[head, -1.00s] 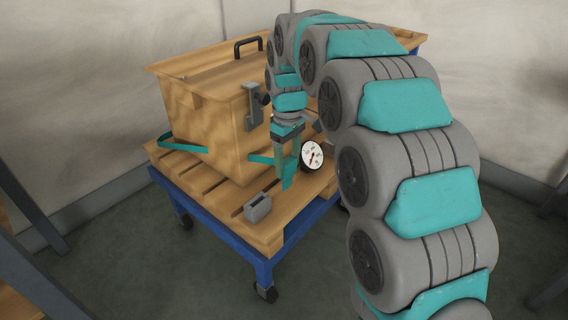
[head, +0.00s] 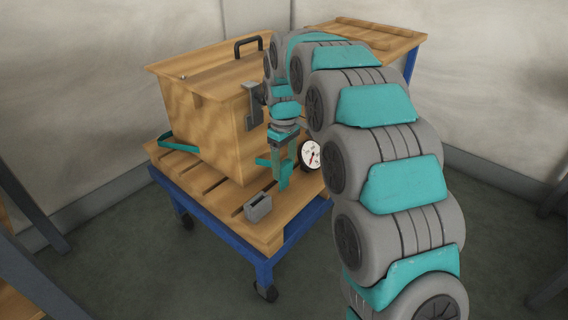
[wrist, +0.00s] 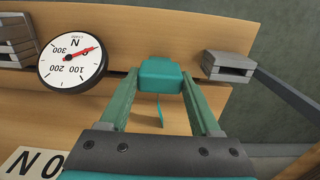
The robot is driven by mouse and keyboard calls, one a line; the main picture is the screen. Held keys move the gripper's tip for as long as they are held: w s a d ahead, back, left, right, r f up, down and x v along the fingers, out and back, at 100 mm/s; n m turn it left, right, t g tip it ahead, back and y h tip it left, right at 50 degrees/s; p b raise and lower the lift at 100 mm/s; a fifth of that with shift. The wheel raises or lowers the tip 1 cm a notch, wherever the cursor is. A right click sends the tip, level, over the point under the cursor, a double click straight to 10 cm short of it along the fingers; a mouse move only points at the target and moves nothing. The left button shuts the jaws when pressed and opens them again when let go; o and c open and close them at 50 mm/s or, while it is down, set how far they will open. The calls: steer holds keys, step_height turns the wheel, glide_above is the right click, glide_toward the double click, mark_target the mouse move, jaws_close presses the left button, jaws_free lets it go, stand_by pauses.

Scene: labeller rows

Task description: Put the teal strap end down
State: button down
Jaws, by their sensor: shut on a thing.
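My gripper (head: 284,172) points down over the front of the wooden pallet, beside the wooden crate. In the wrist view, its two green fingers (wrist: 160,82) are shut on the teal strap end (wrist: 161,72), a block between the tips. A thin teal tail shows below the block. In the head view, a teal strap (head: 263,161) runs from the crate's lower side to the gripper. Whether the strap end touches the boards is hard to tell.
A round dial gauge (head: 308,155) stands just right of the gripper. A grey slotted block (head: 258,208) sits on the pallet (head: 215,193) near its front edge. The wooden crate (head: 200,120) with a black handle stands behind. The blue cart (head: 240,243) has wheels.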

steer(key=shift+f, duration=0.55)
steer(key=shift+c, duration=0.5)
jaws_free()
steer(key=shift+s+f, duration=0.1)
steer(key=r, duration=1.1)
steer(key=shift+w+r, duration=0.15)
steer(key=shift+w, duration=0.05)
step_height(320, 180, up, 2)
steer(key=shift+r, duration=0.1)
steer(key=shift+s, duration=0.1)
